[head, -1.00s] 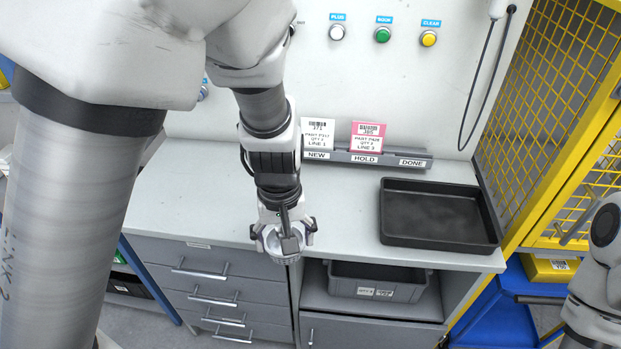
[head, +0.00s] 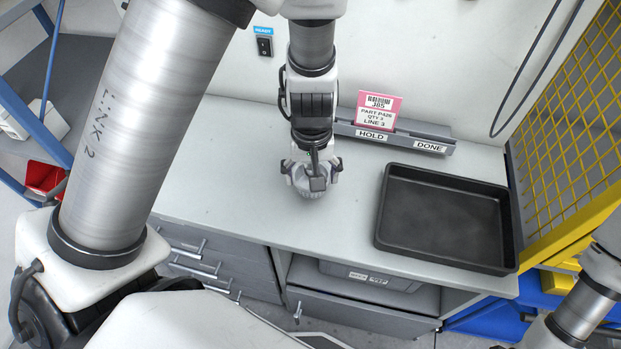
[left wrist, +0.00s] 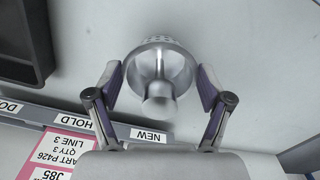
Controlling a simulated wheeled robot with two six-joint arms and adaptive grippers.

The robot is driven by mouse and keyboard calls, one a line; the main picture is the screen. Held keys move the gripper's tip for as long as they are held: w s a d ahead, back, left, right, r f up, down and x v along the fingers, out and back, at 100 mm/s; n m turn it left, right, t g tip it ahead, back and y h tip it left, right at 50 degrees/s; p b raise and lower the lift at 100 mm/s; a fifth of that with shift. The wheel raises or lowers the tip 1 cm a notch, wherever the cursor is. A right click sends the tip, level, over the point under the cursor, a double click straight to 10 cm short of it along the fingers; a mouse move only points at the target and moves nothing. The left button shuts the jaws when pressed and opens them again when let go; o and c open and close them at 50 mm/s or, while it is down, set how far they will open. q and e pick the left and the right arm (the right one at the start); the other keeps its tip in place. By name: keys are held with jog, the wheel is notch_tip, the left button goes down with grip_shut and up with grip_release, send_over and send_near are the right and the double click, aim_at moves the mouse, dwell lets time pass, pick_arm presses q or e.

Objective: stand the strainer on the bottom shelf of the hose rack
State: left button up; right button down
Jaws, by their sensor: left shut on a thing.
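The strainer (head: 312,190) is a small grey metal cup-like part with a perforated section. In the left wrist view the strainer (left wrist: 165,68) sits between the two finger pads, with a smooth rounded end towards the camera. My left gripper (head: 312,178) is shut on it and holds it over the grey bench top; I cannot tell the exact height. My left gripper's fingers (left wrist: 161,82) flank it on both sides. My right gripper is out of view; only part of that arm shows at lower right. I cannot clearly identify the hose rack.
A blue-framed shelf unit (head: 17,103) with a red bin (head: 43,178) stands at far left. A black tray (head: 445,218) lies on the bench (head: 225,170) at right. A label holder (head: 425,137) with a pink card (head: 377,108) stands behind. A yellow mesh fence (head: 570,110) bounds the right.

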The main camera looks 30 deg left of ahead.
pick_arm(q)
jog(key=f, duration=0.1)
jog(key=w+f, duration=0.1)
jog(key=f, duration=0.1)
jog(key=shift+f+b, duration=0.25)
jog(key=shift+b, duration=0.1)
jog(key=shift+c, duration=0.5)
jog(key=shift+s+r, duration=0.15)
jog(key=shift+s, duration=0.1)
jog(key=shift+f, duration=0.2)
jog(key=o, duration=1.2)
jog(key=shift+w, duration=0.15)
